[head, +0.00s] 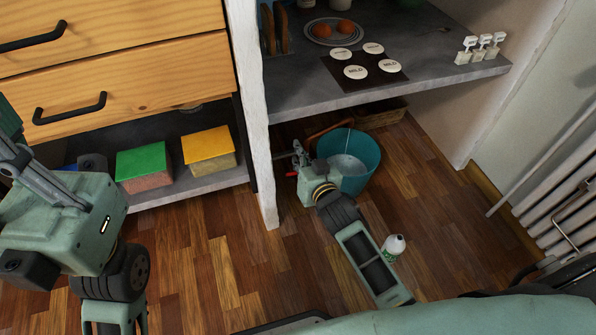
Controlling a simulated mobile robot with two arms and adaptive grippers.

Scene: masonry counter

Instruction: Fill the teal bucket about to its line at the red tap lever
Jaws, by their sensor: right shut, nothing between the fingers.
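The teal bucket (366,152) stands upright on the wood floor under the grey counter. Its inside shows a pale surface; I cannot make out its fill line or how high any water stands. My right gripper (299,152) is in front of the bucket's left side, shut and empty, pointing towards the wall post. A small red piece, likely the tap lever (291,174), shows just left of my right gripper's body; the tap itself is mostly hidden. My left gripper (22,160) is at the left edge, partly cut off, and its fingers are unclear.
A white bottle (393,246) stands on the floor beside my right arm. A wicker basket (381,114) is behind the bucket. Green (143,162) and yellow (208,146) boxes sit on the low shelf. A white post (254,120) stands left of the bucket. Floor on the right is clear.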

